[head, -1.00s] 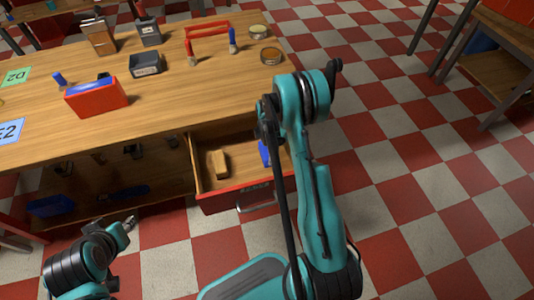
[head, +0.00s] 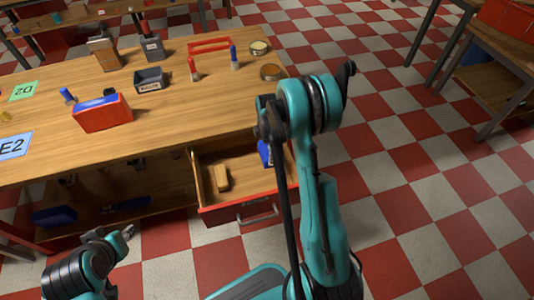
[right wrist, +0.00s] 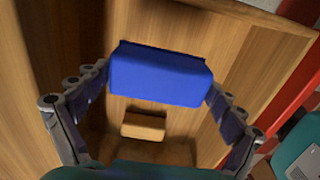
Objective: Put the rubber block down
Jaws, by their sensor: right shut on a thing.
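The rubber block is a blue block (right wrist: 160,75), held between the fingers of my right gripper (right wrist: 158,84) in the right wrist view. In the head view a bit of the blue block (head: 265,152) shows beside my right arm, over the right side of the open drawer (head: 207,208). My arm hides most of that gripper there. I cannot tell whether the block touches the drawer floor. My left gripper (head: 126,232) is low at the left, away from the block; its opening is too small to tell.
A tan wooden block (head: 221,178) lies in the drawer, left of the blue block. The wooden table (head: 180,110) above carries a red box with a blue top (head: 103,115), a dark bin (head: 151,80) and a red-handled frame (head: 209,45). The drawer's front left is bare.

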